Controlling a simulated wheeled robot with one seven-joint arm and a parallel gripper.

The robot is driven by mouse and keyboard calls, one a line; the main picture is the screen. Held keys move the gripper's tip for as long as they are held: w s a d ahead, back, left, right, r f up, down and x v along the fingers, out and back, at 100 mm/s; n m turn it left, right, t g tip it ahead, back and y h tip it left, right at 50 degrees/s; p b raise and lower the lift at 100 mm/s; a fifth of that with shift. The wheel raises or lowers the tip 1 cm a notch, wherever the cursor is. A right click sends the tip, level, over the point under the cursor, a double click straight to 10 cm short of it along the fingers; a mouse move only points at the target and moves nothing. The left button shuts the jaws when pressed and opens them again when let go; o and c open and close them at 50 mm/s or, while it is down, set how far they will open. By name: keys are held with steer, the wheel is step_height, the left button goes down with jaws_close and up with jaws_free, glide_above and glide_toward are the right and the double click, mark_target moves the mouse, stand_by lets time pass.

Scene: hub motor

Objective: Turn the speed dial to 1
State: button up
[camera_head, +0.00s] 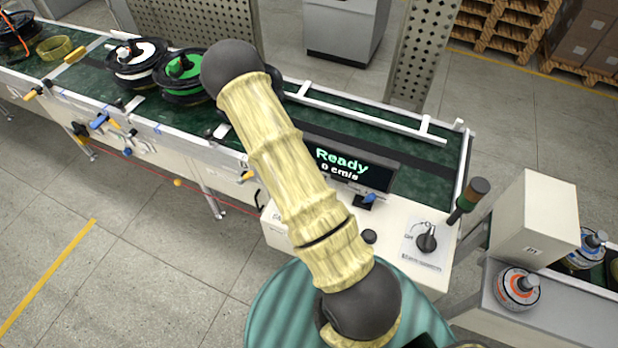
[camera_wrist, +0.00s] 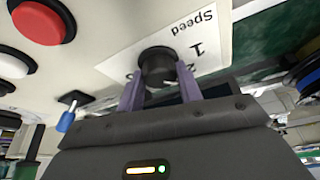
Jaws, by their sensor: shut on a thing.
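The speed dial (camera_wrist: 158,64) is a dark round knob on a white label (camera_wrist: 205,28) that reads "Speed", with a 1 beside the knob and another mark partly covered by a finger. My gripper (camera_wrist: 160,88) has its two purple fingers on either side of the dial, shut on it. I cannot tell which number the dial points at. In the head view my arm hides the gripper and the dial. The display (camera_head: 350,168) there reads "Ready" and "0 cm/s".
A black rotary switch (camera_head: 427,241) sits at the panel's right, near a signal lamp (camera_head: 468,197). In the wrist view a red button (camera_wrist: 37,22) and a blue-tipped lever (camera_wrist: 68,116) are near the gripper. Spools (camera_head: 138,62) stand on the green conveyor (camera_head: 310,102).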

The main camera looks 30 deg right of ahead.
steer(key=shift+f+n+b, duration=0.1)
steer(key=shift+n+b, duration=0.2)
steer(key=n+t+b, duration=0.1)
steer(key=n+b, duration=0.2)
steer(key=shift+d+f+y+b, duration=0.1)
steer(key=shift+y+b, duration=0.2)
steer(key=n+b, duration=0.1)
steer(key=n, duration=0.1)
steer(key=n+t+y+b, duration=0.1)
steer(key=n+b, duration=0.1)
steer(key=shift+s+r, duration=0.1)
steer(key=shift+r, duration=0.1)
steer(key=shift+n, duration=0.3)
steer(key=o, duration=1)
steer(key=shift+r, duration=0.15)
steer(key=v, duration=1.1)
steer(key=b+v, duration=0.1)
steer(key=v, duration=0.5)
steer(key=shift+s+d, duration=0.25)
steer(key=shift+s, duration=0.15)
